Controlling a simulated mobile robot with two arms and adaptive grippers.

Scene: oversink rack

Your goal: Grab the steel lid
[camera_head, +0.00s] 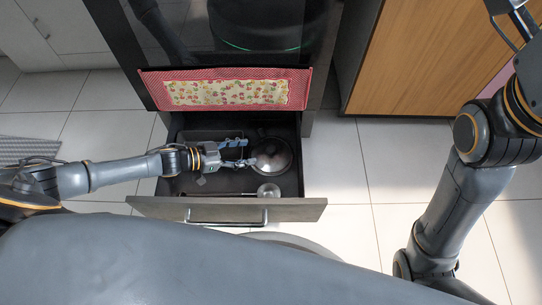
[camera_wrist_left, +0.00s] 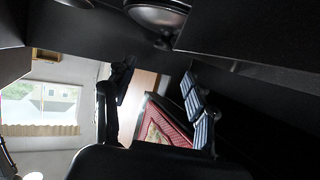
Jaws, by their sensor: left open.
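The steel lid (camera_head: 272,157) is a round, shiny disc in the right part of an open dark drawer, seen from above. In the left wrist view, a round steel piece with a dark knob, which looks like the lid (camera_wrist_left: 158,14), shows at the top edge, partly cut off. My left gripper (camera_head: 246,153) is over the drawer, open and empty, with its fingertips just left of the lid. In the left wrist view, its two fingers (camera_wrist_left: 155,108) stand well apart with nothing between them. Whether the fingertips touch the lid is unclear. My right gripper is out of view.
The drawer front (camera_head: 228,209) with its bar handle lies on the near side. A small steel ladle-like utensil (camera_head: 268,190) lies in the drawer near the lid. A red patterned towel (camera_head: 225,90) hangs behind the drawer. A wooden cabinet (camera_head: 420,55) stands right; tiled floor (camera_head: 335,160) is clear.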

